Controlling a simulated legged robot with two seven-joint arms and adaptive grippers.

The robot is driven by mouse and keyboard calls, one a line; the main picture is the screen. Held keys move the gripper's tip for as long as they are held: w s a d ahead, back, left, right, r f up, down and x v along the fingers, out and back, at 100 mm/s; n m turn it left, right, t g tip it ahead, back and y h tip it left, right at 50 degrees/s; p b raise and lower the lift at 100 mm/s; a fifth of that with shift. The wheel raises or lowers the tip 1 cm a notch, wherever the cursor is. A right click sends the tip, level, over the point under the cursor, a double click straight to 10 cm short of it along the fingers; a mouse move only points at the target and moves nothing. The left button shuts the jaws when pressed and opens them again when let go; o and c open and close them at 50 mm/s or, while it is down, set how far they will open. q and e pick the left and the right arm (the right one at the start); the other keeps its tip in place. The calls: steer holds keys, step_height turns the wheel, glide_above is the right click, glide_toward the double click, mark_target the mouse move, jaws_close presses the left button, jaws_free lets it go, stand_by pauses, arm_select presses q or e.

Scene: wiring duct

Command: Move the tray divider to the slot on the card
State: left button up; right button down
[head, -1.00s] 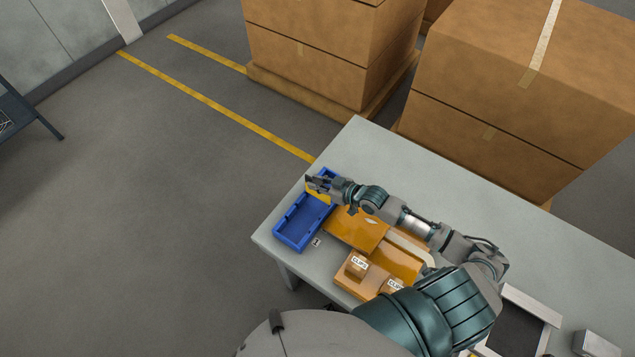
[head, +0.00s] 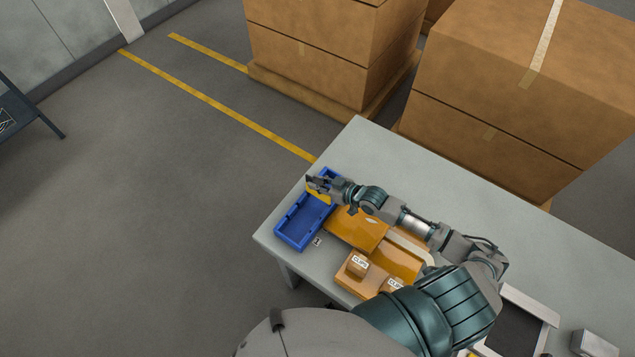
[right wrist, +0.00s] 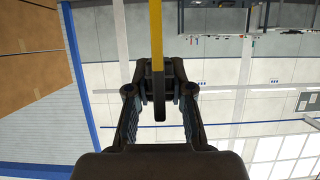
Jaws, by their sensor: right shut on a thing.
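The blue tray (head: 283,236) lies on the table near its left corner. The yellow divider (head: 320,196) stands across the far part of the tray. My right gripper (head: 317,183) is shut on it from above. In the right wrist view the yellow divider (right wrist: 156,35) runs between the fingertips (right wrist: 157,88) as a thin upright strip. I cannot tell whether its lower edge sits in a slot. A small white card (head: 317,241) with a dark mark lies on the table beside the tray's near right side; its mark is too small to read. My left gripper is not in view.
Orange bins (head: 355,229) stand right of the tray, close under my right arm; labels on the nearer ones read CLIPS. A dark panel with a pale frame (head: 515,325) and a grey box (head: 597,344) lie further right. The table's far side (head: 430,165) is clear.

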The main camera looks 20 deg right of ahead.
mark_target(318, 197)
steer(key=shift+f+b, duration=1.65)
steer(key=shift+f, duration=0.6)
steer(key=shift+r, duration=0.2)
steer(key=shift+r+p, duration=1.9)
steer(key=shift+p, duration=0.2)
steer(key=shift+p, duration=0.5)
steer(key=shift+f+b, duration=1.55)
steer(key=shift+f, duration=0.55)
steer(key=c, duration=0.9)
jaws_free()
steer(key=shift+c, duration=0.2)
